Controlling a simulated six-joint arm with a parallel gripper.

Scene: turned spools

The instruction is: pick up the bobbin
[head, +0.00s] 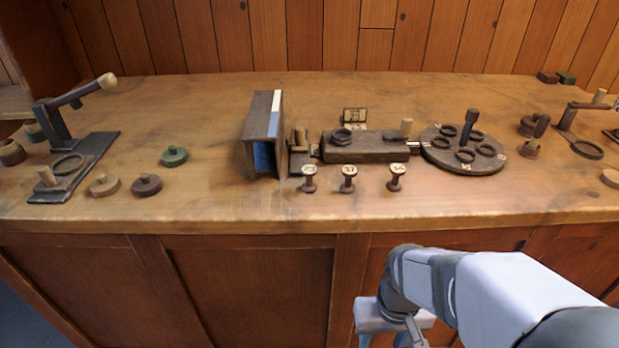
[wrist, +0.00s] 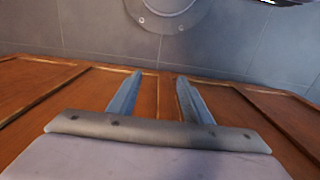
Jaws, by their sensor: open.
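Three small spool-shaped pieces with pale, marked round tops stand upright in a row near the bench's front edge: a left one (head: 309,179), a middle one (head: 348,179) and a right one (head: 397,177). They look like bobbins; I cannot tell which one is meant, and their marks are too small to read surely. My gripper (head: 392,338) hangs below and in front of the bench edge, under the right spool and well apart from it. In the wrist view my gripper (wrist: 156,79) has its two fingers apart with nothing between them. No spool shows in that view.
Behind the spools lies a dark wooden block mechanism (head: 365,150), with an upright box frame (head: 263,135) to its left and a round disc with rings and a post (head: 463,150) to its right. Lever presses stand at both ends. The bench front (head: 250,285) is before my gripper.

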